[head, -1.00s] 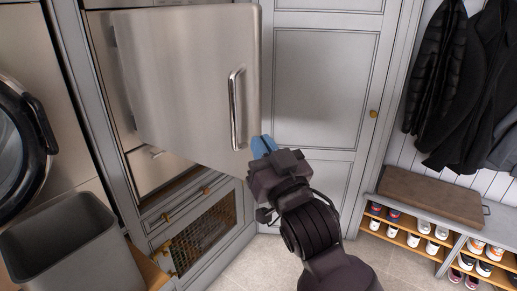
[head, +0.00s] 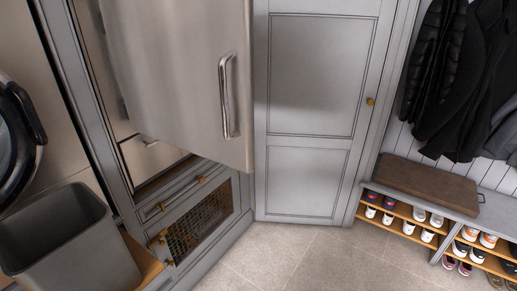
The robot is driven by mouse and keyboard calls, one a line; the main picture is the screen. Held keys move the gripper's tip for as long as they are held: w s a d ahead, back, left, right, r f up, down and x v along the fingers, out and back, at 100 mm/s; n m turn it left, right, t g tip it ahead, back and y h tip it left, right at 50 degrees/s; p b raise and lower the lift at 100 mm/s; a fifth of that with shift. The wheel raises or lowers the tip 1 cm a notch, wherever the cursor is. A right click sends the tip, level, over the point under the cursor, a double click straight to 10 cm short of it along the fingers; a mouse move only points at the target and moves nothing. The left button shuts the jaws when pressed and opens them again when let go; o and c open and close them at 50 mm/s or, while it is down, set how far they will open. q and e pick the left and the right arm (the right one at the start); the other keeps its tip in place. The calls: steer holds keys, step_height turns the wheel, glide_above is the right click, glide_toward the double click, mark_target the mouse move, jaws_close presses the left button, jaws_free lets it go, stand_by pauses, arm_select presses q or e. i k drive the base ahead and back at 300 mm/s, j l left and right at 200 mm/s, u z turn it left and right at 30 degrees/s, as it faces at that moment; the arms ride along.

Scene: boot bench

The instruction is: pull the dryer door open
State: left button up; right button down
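The brushed-steel dryer door (head: 180,75) stands swung out from its tall cabinet, with its free edge toward the middle of the view. Its vertical bar handle (head: 225,97) is near that free edge, and nothing is on it. The door's top is cut off by the picture edge. It hides most of the dryer's front; a steel part of the interior or front (head: 150,155) shows below it. Neither my left nor my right gripper is in view.
A grey bin (head: 70,245) stands on a wooden top at the lower left, below a round appliance door (head: 15,140). A grey cupboard (head: 310,90) stands behind the steel door. A shoe bench (head: 430,190) is at right. The floor (head: 300,255) in front is clear.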

mark_target(185, 70)
steer(key=i+l, duration=0.5)
steer(key=l, duration=0.2)
steer(key=i+l+u, duration=0.3)
steer(key=i+l, duration=0.15)
steer(key=l, duration=0.3)
